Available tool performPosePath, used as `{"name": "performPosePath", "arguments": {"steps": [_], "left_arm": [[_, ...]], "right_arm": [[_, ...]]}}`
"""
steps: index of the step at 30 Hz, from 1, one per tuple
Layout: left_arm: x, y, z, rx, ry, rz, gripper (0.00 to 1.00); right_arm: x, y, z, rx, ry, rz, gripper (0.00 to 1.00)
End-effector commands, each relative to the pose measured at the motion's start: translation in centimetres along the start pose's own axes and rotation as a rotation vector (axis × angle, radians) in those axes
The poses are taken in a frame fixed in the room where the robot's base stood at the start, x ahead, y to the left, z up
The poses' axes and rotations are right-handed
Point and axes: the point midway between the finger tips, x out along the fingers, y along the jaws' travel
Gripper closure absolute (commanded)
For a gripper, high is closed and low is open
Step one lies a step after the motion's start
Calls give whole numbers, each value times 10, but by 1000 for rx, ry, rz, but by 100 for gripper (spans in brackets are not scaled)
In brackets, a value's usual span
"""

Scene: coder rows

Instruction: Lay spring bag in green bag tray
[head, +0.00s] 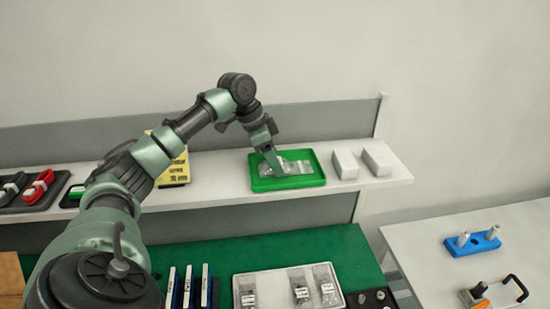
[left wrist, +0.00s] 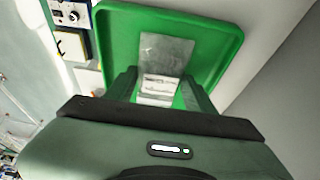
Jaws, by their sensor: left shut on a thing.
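The green bag tray (head: 318,181) sits on the white shelf, and its raised rim also shows in the left wrist view (left wrist: 222,40). A clear spring bag (head: 298,167) with a white label is inside the tray outline, at the left gripper. My left gripper (head: 277,168) points down over the tray's left part and is shut on the bag. In the left wrist view the bag (left wrist: 166,52) extends out from between the fingers over the tray floor. I cannot tell whether the bag touches the floor. My right gripper is in neither view.
Two white blocks (head: 346,164) stand just right of the tray. A yellow sign (head: 175,160) is to its left. Below, a white tray (head: 242,281) with several bags lies on the green mat (head: 300,248). A blue pegged piece (head: 472,244) is on the right table.

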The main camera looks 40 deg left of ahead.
Motion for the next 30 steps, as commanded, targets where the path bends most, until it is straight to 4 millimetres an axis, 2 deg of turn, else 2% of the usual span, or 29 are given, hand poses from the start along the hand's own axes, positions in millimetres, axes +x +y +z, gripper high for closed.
{"name": "performPosePath", "arguments": {"steps": [10,11,13,23,26,30], "left_arm": [[3,0,1,0,0,0,94],[4,0,2,0,0,0,44],[3,0,1,0,0,0,24],[2,0,1,0,1,-1,24],[-4,-1,0,0,2,-3,24],[-26,-1,0,0,3,-5,24]], "right_arm": [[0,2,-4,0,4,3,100],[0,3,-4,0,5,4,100],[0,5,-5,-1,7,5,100],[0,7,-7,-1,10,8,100],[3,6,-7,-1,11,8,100],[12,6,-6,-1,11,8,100]]}}
